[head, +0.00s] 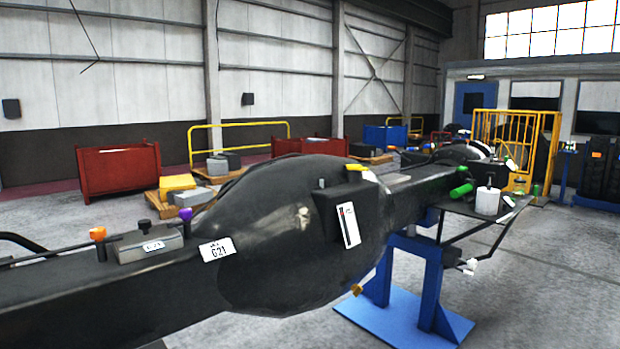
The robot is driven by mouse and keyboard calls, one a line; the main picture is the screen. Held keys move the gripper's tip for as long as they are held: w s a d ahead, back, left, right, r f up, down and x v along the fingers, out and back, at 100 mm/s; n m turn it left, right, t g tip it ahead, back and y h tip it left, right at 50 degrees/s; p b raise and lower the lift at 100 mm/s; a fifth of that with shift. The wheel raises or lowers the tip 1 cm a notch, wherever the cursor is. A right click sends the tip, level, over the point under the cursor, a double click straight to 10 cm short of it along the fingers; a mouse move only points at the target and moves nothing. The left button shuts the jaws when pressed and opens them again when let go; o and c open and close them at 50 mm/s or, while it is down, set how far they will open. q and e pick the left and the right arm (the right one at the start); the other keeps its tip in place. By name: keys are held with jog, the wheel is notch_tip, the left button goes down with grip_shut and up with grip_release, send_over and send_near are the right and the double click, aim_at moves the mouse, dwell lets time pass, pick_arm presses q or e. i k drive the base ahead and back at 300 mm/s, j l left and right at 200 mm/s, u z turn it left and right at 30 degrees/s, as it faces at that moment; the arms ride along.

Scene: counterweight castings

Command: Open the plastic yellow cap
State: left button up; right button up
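A small yellow piece (356,168) sits on the top edge of a black box (343,212) fixed to the bulging side of a large black casting (270,240). It looks like the yellow cap, but it is too small to tell whether it is open or shut. An orange-yellow knob (98,234) stands on a post on the casting's left beam. A gold-yellow piece (357,290) shows at the casting's lower right edge. Neither of my grippers shows in the head view.
A blue stand (430,290) supports the casting. A dark side shelf (470,208) holds a white container (487,200) and a green cylinder (461,190). A purple knob (186,215) stands on the left beam. Grey floor at the lower right is clear.

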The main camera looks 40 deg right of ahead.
aim_at(353, 165)
jog(key=z, duration=1.7)
